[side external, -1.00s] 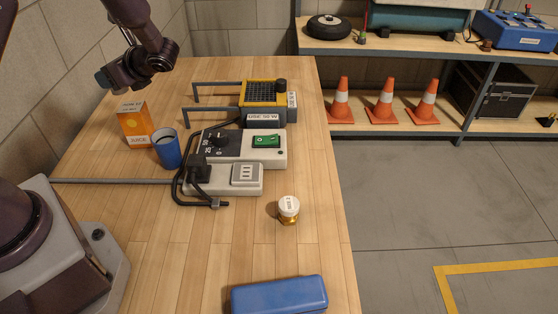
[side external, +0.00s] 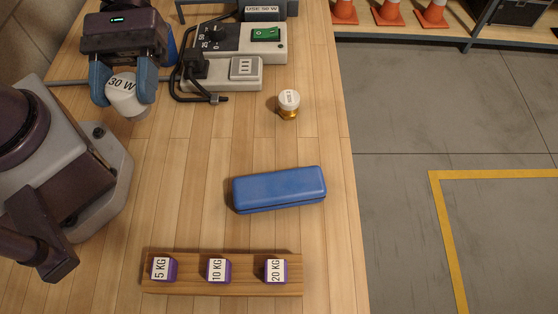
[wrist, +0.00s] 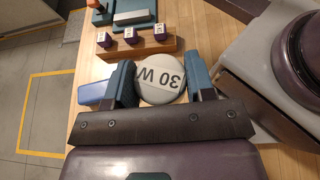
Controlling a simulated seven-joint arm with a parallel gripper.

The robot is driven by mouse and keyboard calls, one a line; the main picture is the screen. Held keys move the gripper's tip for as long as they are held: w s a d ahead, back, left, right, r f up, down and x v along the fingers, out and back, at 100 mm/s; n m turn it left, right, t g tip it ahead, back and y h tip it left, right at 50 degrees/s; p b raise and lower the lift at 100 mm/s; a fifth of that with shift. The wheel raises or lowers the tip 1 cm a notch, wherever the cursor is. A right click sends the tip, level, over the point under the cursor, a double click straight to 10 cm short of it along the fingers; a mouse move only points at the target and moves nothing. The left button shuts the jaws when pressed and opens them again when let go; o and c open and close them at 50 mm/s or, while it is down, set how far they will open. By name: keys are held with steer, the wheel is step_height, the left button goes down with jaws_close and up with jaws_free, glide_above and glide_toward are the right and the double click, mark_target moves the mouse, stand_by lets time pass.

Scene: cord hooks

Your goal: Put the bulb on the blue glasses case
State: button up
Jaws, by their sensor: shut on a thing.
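My gripper (side external: 124,92) is shut on a white bulb marked 30 W (side external: 124,98), above the left part of the table. The wrist view shows the bulb's round labelled face (wrist: 160,78) between the two blue fingers (wrist: 162,84). The blue glasses case (side external: 279,190) lies closed on the table, to the right of my gripper and nearer the front. In the wrist view the case (wrist: 92,94) is partly hidden behind the left finger. A second white-topped piece with a gold base (side external: 288,104) stands on the table; its label is too small to read.
A wooden block (side external: 190,287) holding purple weights marked 5, 10 and 20 KG lies at the front. A grey dial unit (side external: 240,40) and a socket strip (side external: 222,76) with a black cord stand behind. The case's top is bare.

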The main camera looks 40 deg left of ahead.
steer(key=d+r+n+t+h, duration=0.2)
steer(key=d+r+n+t, duration=0.2)
steer(key=d, duration=0.3)
glide_above(279, 184)
step_height(279, 184, down, 14)
steer(key=shift+s+a+f, duration=0.1)
steer(key=shift+s+f, duration=0.05)
steer(key=shift+f, duration=1.75)
steer(key=shift+f, duration=0.15)
steer(key=o, duration=0.9)
